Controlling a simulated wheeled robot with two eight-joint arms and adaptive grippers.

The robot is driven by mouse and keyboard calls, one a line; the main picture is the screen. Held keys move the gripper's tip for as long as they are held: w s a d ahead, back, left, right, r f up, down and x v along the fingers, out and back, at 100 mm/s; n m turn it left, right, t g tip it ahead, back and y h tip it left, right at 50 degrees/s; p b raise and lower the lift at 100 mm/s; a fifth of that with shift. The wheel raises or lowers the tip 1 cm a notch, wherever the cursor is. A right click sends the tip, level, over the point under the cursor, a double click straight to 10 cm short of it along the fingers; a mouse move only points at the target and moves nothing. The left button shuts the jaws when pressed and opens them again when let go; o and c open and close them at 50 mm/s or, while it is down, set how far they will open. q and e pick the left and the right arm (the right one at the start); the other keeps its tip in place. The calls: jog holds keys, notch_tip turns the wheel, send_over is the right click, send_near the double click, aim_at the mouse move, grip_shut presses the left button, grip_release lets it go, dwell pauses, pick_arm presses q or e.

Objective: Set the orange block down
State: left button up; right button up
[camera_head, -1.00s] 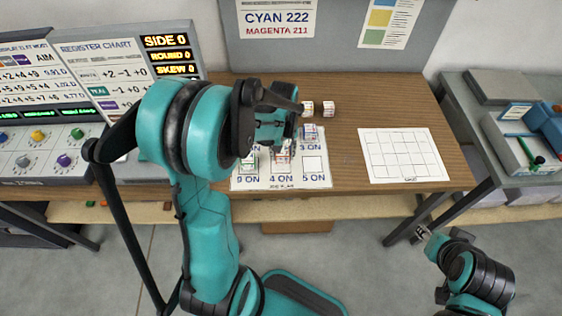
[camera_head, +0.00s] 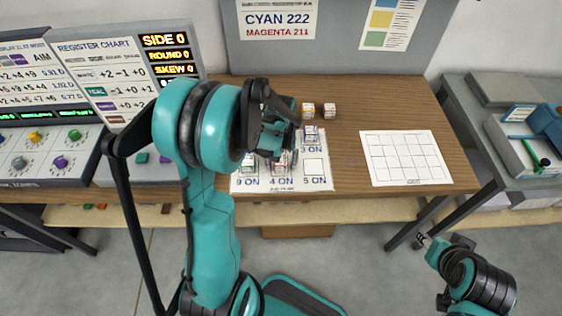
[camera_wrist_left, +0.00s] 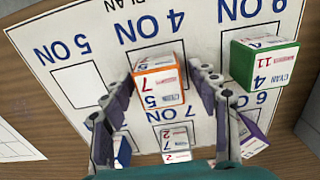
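The orange block (camera_wrist_left: 158,82), with a white top face bearing numbers, sits on the "4 ON" spot of the white plan sheet (camera_head: 318,184). It also shows in the head view (camera_head: 284,163), partly under my left gripper (camera_head: 280,142). In the left wrist view the fingers of my left gripper (camera_wrist_left: 161,72) stand on either side of the block. Narrow gaps show between fingers and block, so the gripper looks open. My right gripper (camera_head: 422,240) is small at the lower right, far from the block; its finger opening is unclear.
A green block (camera_wrist_left: 264,62) stands on "9 ON", beside the orange one. A purple block (camera_wrist_left: 253,138), a blue block (camera_head: 310,133) and another block (camera_wrist_left: 175,143) are close by. Two white blocks (camera_head: 308,110) (camera_head: 329,110) stand behind. A gridded sheet (camera_head: 405,158) lies empty at right.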

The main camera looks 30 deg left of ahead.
pick_arm(q)
jog(key=shift+r, duration=0.15)
jog(key=shift+r+p, duration=0.35)
notch_tip(320, 180, up, 12)
jog(key=f+p, duration=0.1)
jog(key=p, duration=0.3)
jog(key=s+d+r+m+t, duration=0.6)
jog(key=s+d+r+t, duration=0.1)
jog(key=s+d, duration=0.3)
jog(key=shift+s+d+r, duration=0.3)
jog(key=shift+s+r, duration=0.1)
jog(key=shift+s, duration=0.15)
jog(key=shift+b, duration=0.3)
